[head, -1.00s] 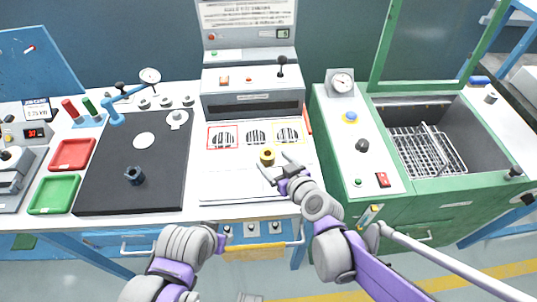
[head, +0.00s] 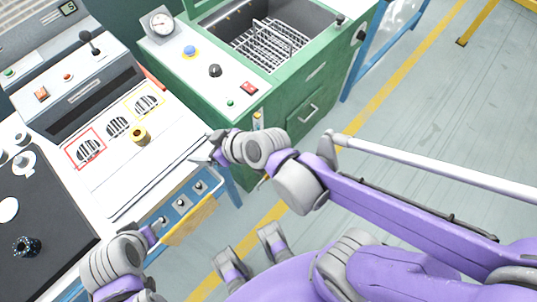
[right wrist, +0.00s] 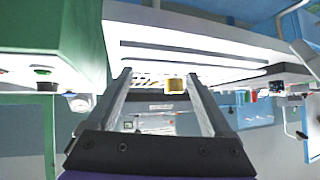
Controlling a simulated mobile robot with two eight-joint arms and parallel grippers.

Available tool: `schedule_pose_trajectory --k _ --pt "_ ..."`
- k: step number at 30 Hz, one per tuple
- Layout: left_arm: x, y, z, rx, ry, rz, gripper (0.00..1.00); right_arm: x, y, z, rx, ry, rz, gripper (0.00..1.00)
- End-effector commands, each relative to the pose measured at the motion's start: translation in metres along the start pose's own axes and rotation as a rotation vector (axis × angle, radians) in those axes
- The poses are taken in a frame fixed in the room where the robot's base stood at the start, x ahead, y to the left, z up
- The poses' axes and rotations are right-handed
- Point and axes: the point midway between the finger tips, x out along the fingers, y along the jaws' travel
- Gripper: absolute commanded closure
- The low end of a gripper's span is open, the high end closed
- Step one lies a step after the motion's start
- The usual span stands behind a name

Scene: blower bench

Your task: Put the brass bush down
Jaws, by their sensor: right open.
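The brass bush (head: 140,135) stands on the white bench panel, just in front of the grilles in the head view. It also shows in the right wrist view (right wrist: 176,86), beyond the fingers and touching neither. My right gripper (head: 203,150) is open and empty, to the right of the bush with a clear gap between them. Its two spread fingers (right wrist: 160,78) show in the right wrist view. My left gripper (head: 158,230) is low at the bench's front edge, and its jaws are too small to read.
Red-framed (head: 87,149) and yellow-framed (head: 147,103) grilles lie behind the bush. A grey control box (head: 80,85) stands behind them. A black mat (head: 50,205) with a dark part (head: 27,246) is at left. A green machine (head: 200,90) stands at right.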

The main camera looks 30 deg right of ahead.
Motion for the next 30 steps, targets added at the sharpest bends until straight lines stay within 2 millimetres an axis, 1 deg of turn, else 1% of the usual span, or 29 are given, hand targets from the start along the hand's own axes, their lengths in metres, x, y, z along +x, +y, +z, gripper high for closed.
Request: schedule_pose_trajectory --k 1,2,3,6,9,13,30 --pt "0.000 0.000 0.000 0.000 0.000 0.000 0.50 -0.018 0.013 0.025 0.055 -0.082 0.051 0.15" --pt "0.000 0.000 0.000 0.000 0.000 0.000 0.50 -0.028 0.021 0.039 0.091 -0.132 0.085 0.15" --pt "0.000 0.000 0.000 0.000 0.000 0.000 0.50 -0.041 0.031 0.058 0.141 -0.194 0.134 0.15" --pt "0.000 0.000 0.000 0.000 0.000 0.000 0.50 -0.073 0.051 0.096 0.255 -0.317 0.262 0.15" --pt "0.000 0.000 0.000 0.000 0.000 0.000 0.50 -0.095 0.065 0.120 0.330 -0.386 0.359 0.15" --pt "0.000 0.000 0.000 0.000 0.000 0.000 0.50 -0.106 0.071 0.130 0.368 -0.415 0.409 0.15" --pt "0.000 0.000 0.000 0.000 0.000 0.000 0.50 -0.105 0.070 0.129 0.366 -0.413 0.406 0.15"
